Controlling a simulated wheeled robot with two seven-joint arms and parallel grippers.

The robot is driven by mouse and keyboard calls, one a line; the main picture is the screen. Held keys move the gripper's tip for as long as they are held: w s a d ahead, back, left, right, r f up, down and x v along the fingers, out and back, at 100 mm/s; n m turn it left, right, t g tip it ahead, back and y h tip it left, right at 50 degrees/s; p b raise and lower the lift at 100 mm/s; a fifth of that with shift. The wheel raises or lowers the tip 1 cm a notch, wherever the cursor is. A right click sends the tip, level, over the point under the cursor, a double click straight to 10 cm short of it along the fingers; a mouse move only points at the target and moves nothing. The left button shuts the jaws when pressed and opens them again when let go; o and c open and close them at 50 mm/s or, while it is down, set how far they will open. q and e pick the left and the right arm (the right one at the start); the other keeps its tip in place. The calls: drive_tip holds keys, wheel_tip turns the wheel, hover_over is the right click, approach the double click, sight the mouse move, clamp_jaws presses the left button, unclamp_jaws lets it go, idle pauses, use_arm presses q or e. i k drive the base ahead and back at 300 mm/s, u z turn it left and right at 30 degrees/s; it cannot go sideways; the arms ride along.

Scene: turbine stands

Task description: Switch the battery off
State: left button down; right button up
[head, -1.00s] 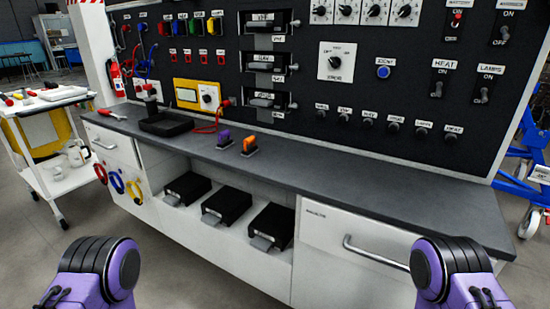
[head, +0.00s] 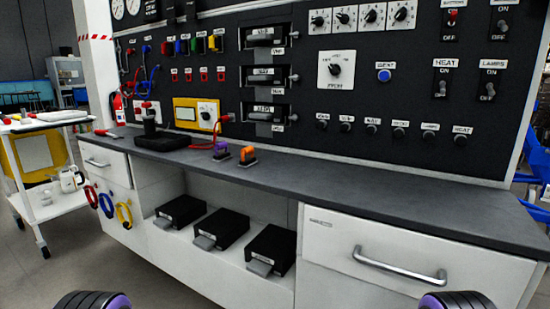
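On the upper right of the black panel is a toggle switch with a red lever (head: 452,18), between ON and OFF marks. Its lever appears to point up towards ON. Beside it is a second ON/OFF toggle with a grey lever (head: 503,26). Only the rounded purple and black parts of my two arms show at the bottom corners. Both my grippers are out of view, and nothing of mine touches the panel.
HEAT (head: 441,88) and LAMPS (head: 489,90) toggles sit below, with a row of small knobs lower down. The grey worktop (head: 360,190) is clear on its right half. Orange (head: 247,155) and purple (head: 220,150) connectors stand mid-worktop. A white trolley (head: 45,200) is at left.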

sight(454, 14)
drive_tip(key=z, duration=0.95)
drive_tip(key=i, duration=0.25)
drive_tip(key=u, duration=0.85)
drive_tip(key=k, duration=0.55)
drive_tip(key=z, duration=0.5)
drive_tip(key=i, duration=0.5)
